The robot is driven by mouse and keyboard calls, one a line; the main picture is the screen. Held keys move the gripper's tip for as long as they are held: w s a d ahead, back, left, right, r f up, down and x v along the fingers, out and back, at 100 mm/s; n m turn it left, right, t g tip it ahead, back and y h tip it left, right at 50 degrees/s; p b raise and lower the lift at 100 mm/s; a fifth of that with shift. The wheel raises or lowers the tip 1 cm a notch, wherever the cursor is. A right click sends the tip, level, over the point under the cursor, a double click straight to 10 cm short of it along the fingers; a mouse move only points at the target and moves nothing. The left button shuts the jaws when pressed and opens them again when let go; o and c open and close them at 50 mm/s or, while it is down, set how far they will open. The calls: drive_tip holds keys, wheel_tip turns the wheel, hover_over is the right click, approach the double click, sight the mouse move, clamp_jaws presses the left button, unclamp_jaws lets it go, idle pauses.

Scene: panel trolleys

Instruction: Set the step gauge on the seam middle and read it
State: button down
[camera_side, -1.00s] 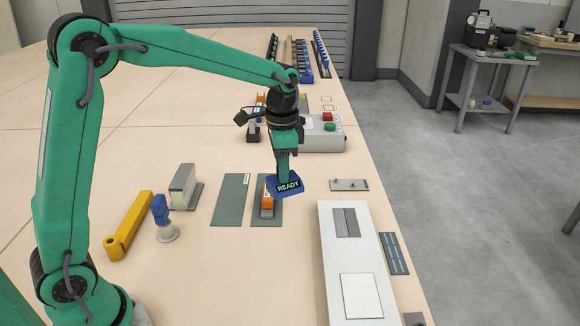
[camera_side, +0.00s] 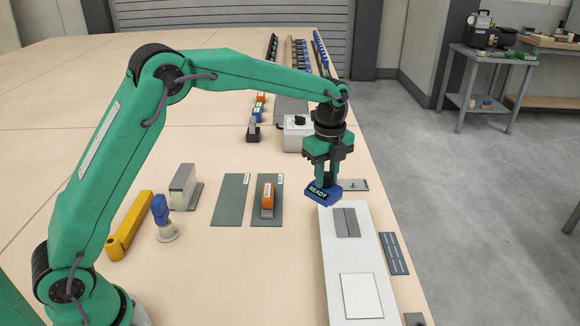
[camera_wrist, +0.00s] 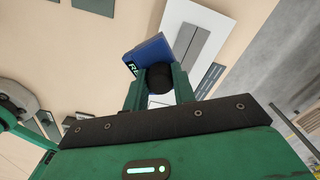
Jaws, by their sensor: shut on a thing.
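My gripper (camera_side: 327,183) is shut on the blue step gauge (camera_side: 322,194), whose dark display reads READY. The gauge is tilted in the side view and hangs near the far end of the white panel trolley (camera_side: 336,263). The seam (camera_side: 347,222) shows as a line between two grey plates on the panel, just in front of the gauge. In the wrist view the gauge (camera_wrist: 150,55) is between my fingers, with its display partly hidden, and the grey seam plates (camera_wrist: 191,45) are to its right, apart from it.
An orange-handled tool (camera_side: 267,196) stands on a dark green mat left of the panel. A grey block (camera_side: 183,187), a blue-topped tool (camera_side: 161,214) and a yellow bar (camera_side: 129,225) are farther left. A dark strip (camera_side: 394,254) lies right.

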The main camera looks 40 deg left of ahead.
drive_tip(key=w+d+f+m, duration=0.3)
drive_tip(key=w+d+m, duration=0.1)
drive_tip(key=m, duration=0.5)
drive_tip(key=shift+d+f, duration=0.2)
drive_tip(key=shift+d, duration=0.1)
drive_tip(key=shift+w, duration=0.1)
drive_tip(key=shift+f, duration=0.2)
drive_tip(key=shift+f, duration=1.55)
drive_tip(key=shift+f, duration=0.8)
idle(0.5)
drive_tip(key=c, duration=1.1)
unclamp_jaws()
drive_tip(key=shift+r, duration=0.1)
